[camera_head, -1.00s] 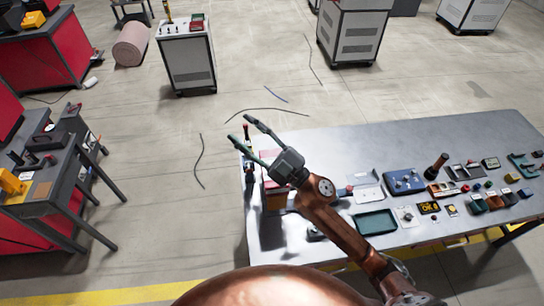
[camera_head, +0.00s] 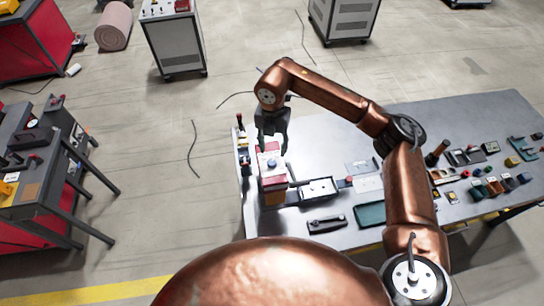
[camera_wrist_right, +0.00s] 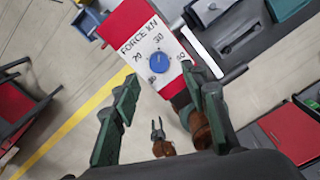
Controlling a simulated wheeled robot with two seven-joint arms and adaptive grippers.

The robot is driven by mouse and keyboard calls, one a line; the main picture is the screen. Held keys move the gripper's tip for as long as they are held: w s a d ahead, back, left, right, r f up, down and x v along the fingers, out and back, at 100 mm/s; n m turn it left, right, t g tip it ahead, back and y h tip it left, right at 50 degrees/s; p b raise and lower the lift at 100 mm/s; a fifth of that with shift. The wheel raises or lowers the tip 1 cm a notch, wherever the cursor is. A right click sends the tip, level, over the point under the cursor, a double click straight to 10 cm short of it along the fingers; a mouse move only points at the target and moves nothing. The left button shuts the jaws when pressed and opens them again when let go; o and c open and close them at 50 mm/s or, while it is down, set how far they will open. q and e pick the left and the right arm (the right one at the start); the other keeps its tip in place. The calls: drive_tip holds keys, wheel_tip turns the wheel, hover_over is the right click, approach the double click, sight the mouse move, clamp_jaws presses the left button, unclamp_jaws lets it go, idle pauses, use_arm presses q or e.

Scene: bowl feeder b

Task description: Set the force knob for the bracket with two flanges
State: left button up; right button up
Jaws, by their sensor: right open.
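The force knob (camera_wrist_right: 160,62) is a blue dial on a white panel marked FORCE KN, with numbers around it. The panel is on a red box (camera_head: 272,181) at the table's left end; the knob (camera_head: 272,163) also shows in the head view. My right gripper (camera_head: 272,148) points down over the box, open and empty. In the right wrist view its fingers (camera_wrist_right: 160,86) stand either side of the knob, apart from it. A small two-pronged gripper (camera_wrist_right: 158,131), apparently my left one, shows far below with prongs spread. I cannot make out the two-flange bracket.
The grey table (camera_head: 460,120) carries a plate-like fixture (camera_head: 318,189), a dark tool (camera_head: 327,223) and a green tray (camera_head: 371,215) right of the box. Several small parts lie farther right.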

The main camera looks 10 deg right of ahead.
sight(272, 161)
wheel_tip(272, 161, down, 7)
drive_tip(key=shift+s+a+p, duration=0.1)
drive_tip(key=shift+a+p, duration=0.05)
drive_tip(key=shift+p, duration=0.7)
drive_tip(key=shift+c, duration=0.3)
clamp_jaws()
